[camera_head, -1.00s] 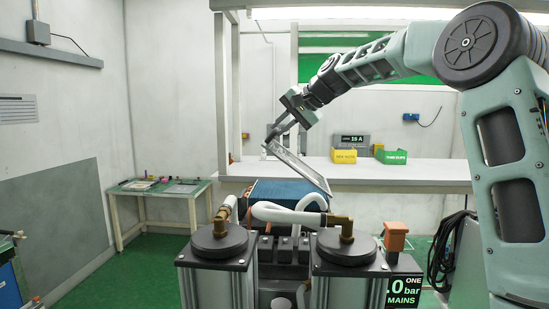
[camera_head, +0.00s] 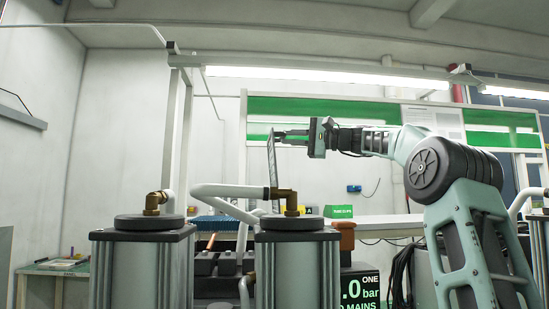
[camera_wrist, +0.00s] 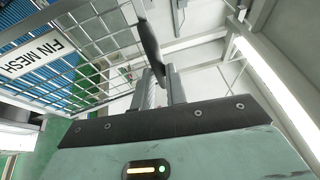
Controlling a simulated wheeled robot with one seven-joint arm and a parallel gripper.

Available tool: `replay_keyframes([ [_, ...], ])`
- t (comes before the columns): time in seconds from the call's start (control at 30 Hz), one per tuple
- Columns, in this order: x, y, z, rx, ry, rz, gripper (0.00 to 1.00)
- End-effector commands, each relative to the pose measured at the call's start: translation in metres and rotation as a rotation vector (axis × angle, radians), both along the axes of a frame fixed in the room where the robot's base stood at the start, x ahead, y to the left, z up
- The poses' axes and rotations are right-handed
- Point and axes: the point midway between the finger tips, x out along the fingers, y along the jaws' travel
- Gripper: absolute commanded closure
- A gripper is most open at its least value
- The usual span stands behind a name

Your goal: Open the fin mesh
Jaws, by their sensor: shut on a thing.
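The fin mesh (camera_wrist: 95,60) is a wire grid panel with a white "FIN MESH" label (camera_wrist: 38,55) in the wrist view. In the head view the mesh (camera_head: 271,165) stands nearly upright and edge-on, behind the right column. My gripper (camera_head: 279,137) reaches it from the right near its upper end. In the wrist view my gripper (camera_wrist: 160,72) is shut on the dark edge or handle of the mesh. A blue finned block (camera_wrist: 50,75) shows through the grid, and also behind the columns in the head view (camera_head: 217,203). The mesh's lower edge is hidden.
Two grey columns (camera_head: 140,265) (camera_head: 290,265) with black caps and brass elbows stand in front, joined to white hoses. A pressure display (camera_head: 360,289) is at the right. A side table (camera_head: 58,268) is at the left. A frame post (camera_head: 180,130) rises behind.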

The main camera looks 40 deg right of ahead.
Motion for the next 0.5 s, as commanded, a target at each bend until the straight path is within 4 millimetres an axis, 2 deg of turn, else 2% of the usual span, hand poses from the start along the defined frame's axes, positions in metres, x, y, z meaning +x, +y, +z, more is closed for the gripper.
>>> replay_keyframes([
  [0.03,-0.004,-0.008,-0.011,0.025,-0.017,-0.002,1.00],
  [0.3,-0.018,-0.028,-0.014,0.122,-0.081,-0.001,1.00],
  [0.5,-0.022,-0.035,-0.014,0.155,-0.102,-0.001,1.00],
])
